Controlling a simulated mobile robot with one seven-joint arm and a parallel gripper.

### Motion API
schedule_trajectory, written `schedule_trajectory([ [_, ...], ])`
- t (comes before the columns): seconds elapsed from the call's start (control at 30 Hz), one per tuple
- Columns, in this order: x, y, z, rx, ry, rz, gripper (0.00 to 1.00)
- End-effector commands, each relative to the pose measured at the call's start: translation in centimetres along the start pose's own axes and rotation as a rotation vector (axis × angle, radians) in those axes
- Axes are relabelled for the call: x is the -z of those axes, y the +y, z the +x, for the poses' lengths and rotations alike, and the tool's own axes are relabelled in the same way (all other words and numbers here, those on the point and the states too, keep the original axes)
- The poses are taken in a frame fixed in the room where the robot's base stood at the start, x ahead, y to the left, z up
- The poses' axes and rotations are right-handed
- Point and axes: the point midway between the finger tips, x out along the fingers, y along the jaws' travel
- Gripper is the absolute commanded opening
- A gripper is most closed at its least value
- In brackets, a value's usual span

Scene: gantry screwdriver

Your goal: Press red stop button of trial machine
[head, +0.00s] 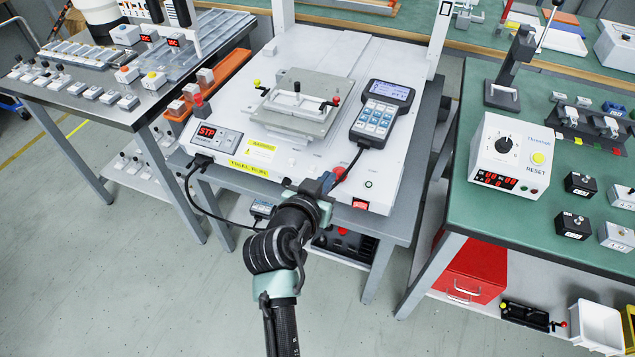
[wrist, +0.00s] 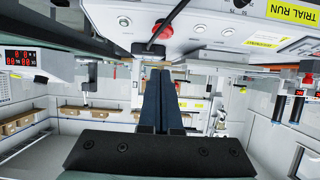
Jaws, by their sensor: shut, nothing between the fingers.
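The trial machine (head: 300,165) is a white bench unit with a yellow TRIAL RUN label and a red STP display. Its red stop button (head: 338,171) shows as a small red dome at the front part of the top, partly hidden by my gripper. My gripper (head: 325,183) is shut and empty, just in front and to the left of the button. In the wrist view the red button (wrist: 160,23) appears above and beyond the shut fingertips (wrist: 160,72). I cannot tell whether the fingers touch it.
A handheld keypad (head: 381,113) lies on the machine, its black cable running down beside the button. A red rocker switch (head: 360,204) sits on the front edge. A green bench (head: 560,220) with a timer box (head: 508,150) stands right, past a floor gap.

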Motion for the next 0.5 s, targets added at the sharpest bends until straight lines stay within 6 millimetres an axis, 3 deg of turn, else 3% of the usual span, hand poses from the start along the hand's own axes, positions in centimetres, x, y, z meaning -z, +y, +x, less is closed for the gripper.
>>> schedule_trajectory([
  [0.2,0.1,-0.1,-3.2,0.003,0.001,-0.001,0.0],
  [0.5,0.1,-0.1,-4.2,0.002,0.003,0.0,0.0],
])
